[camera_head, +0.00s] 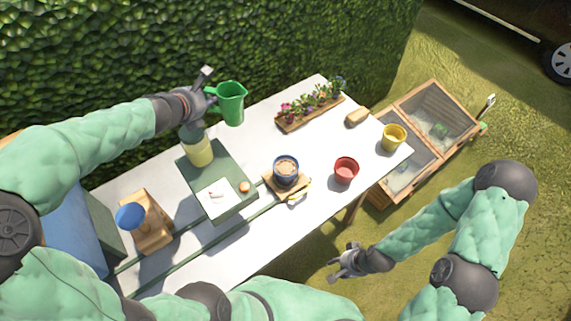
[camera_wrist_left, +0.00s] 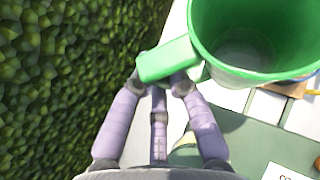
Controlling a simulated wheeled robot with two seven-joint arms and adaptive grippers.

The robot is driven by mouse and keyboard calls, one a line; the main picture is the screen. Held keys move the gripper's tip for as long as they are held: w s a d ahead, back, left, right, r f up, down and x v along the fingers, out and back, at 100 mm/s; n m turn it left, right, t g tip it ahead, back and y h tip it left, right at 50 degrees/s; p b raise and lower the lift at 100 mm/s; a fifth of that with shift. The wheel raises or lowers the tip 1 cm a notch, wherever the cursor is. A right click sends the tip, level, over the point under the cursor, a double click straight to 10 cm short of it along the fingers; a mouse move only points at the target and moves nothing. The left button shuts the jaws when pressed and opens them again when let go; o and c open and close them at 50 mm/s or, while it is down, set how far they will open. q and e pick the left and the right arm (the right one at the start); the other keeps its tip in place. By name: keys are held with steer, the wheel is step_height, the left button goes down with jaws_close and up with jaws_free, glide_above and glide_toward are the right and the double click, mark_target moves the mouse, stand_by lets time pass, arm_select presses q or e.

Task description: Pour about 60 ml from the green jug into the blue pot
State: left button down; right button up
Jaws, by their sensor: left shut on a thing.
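The green jug (camera_head: 231,104) is at the back of the white table, and it fills the upper right of the left wrist view (camera_wrist_left: 225,45). My left gripper (camera_head: 207,98) is shut on the jug's handle (camera_wrist_left: 168,61), on the jug's left side. The jug looks close to upright. Its inside looks grey and shaded, and I cannot tell the liquid level. The blue pot (camera_head: 286,164) stands near the table's middle on a small wooden board, apart from the jug, to its lower right. My right gripper (camera_head: 338,264) is empty, with its fingers spread, off the table's front edge.
A red pot (camera_head: 346,170), a yellow pot (camera_head: 394,137) and a flower planter (camera_head: 309,107) are on the right. A wooden stand (camera_head: 153,235) is at left. The hedge (camera_head: 200,45) borders the back.

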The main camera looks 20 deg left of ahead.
mark_target(223, 114)
arm_select(q)
steer(key=shift+d+r+m+y, duration=0.1)
steer(key=shift+d+m+y, duration=0.4)
steer(key=shift+d, duration=0.15)
steer(key=shift+d+f+m+y+b, duration=0.5)
steer(key=shift+d+f+y+b, duration=0.15)
steer(key=shift+f, duration=0.3)
steer(key=shift+d+f+m+y+b, duration=0.5)
steer(key=shift+d+f+y+b, duration=0.2)
steer(key=shift+d+f, duration=0.35)
steer(key=d+f+m+t+y+b, duration=0.1)
steer(key=d+f+m+y+b, duration=0.1)
steer(key=f, duration=0.4)
steer(key=shift+d+f+m+y+b, duration=0.2)
steer(key=shift+d+m+y+b, duration=0.2)
steer(key=shift+d+b, duration=0.5)
steer(key=shift+a, duration=0.1)
steer(key=shift+d+m+t+y+b, duration=0.3)
steer(key=shift+d+m+y, duration=0.25)
steer(key=shift+d+m, duration=0.15)
